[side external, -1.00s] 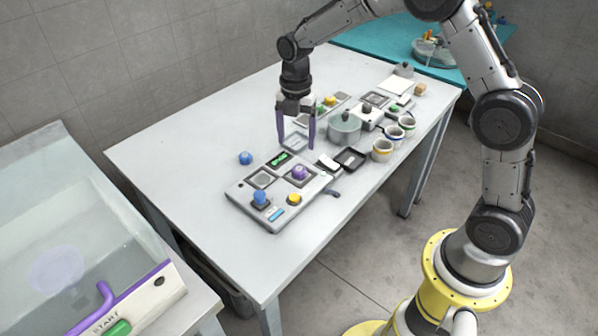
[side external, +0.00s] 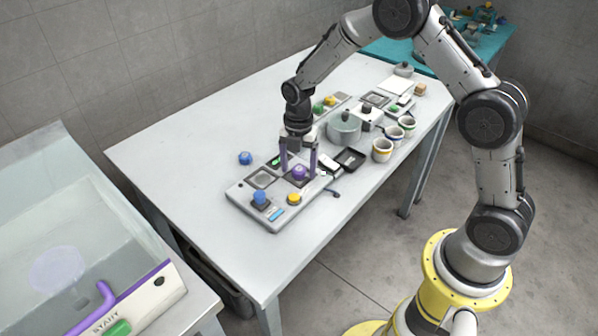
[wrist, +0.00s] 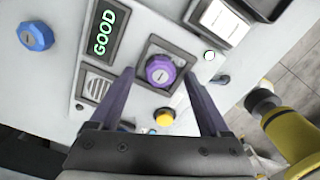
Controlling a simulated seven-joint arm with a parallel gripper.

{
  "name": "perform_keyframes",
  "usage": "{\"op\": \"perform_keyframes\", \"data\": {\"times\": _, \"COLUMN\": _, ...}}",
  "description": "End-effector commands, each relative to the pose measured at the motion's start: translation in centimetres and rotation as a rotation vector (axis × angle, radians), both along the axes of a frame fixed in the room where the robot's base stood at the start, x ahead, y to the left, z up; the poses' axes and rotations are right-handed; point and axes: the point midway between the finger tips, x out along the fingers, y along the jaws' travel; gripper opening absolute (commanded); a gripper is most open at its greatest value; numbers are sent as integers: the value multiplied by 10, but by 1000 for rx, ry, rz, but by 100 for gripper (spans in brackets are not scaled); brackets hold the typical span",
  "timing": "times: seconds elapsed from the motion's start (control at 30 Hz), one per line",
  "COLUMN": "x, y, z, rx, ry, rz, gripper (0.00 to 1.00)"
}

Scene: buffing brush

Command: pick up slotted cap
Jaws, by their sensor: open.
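A purple cap (side external: 300,171) with a slot in its grey top sits in a dark square recess on the grey panel (side external: 240,195). It also shows in the wrist view (wrist: 160,71), between my fingertips. My gripper (side external: 298,176) is open, with one purple finger on each side of the cap, pointing down. In the wrist view my gripper (wrist: 159,76) has visible gaps to the cap on both sides. A blue cap (side external: 245,158) with a small mark on top lies on the table left of the panel, also in the wrist view (wrist: 35,36).
The panel also carries a blue knob (side external: 260,197), a yellow button (side external: 294,199) and a lit GOOD display (wrist: 104,32). A black tray (side external: 350,160), a grey pot (side external: 344,128) and several cups (side external: 382,150) stand to the right. The table's left part is clear.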

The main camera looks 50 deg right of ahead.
Motion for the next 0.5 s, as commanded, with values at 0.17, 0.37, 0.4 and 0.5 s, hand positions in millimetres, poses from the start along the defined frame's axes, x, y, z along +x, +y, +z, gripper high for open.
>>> {"op": "perform_keyframes", "data": {"times": 0.17, "x": 0, "y": 0, "z": 0, "rx": 0, "ry": 0, "rz": 0, "gripper": 60}}
{"op": "perform_keyframes", "data": {"times": 0.37, "x": 0, "y": 0, "z": 0, "rx": 0, "ry": 0, "rz": 0, "gripper": 24}}
{"op": "perform_keyframes", "data": {"times": 0.4, "x": 0, "y": 0, "z": 0, "rx": 0, "ry": 0, "rz": 0, "gripper": 17}}
{"op": "perform_keyframes", "data": {"times": 0.5, "x": 0, "y": 0, "z": 0, "rx": 0, "ry": 0, "rz": 0, "gripper": 0}}
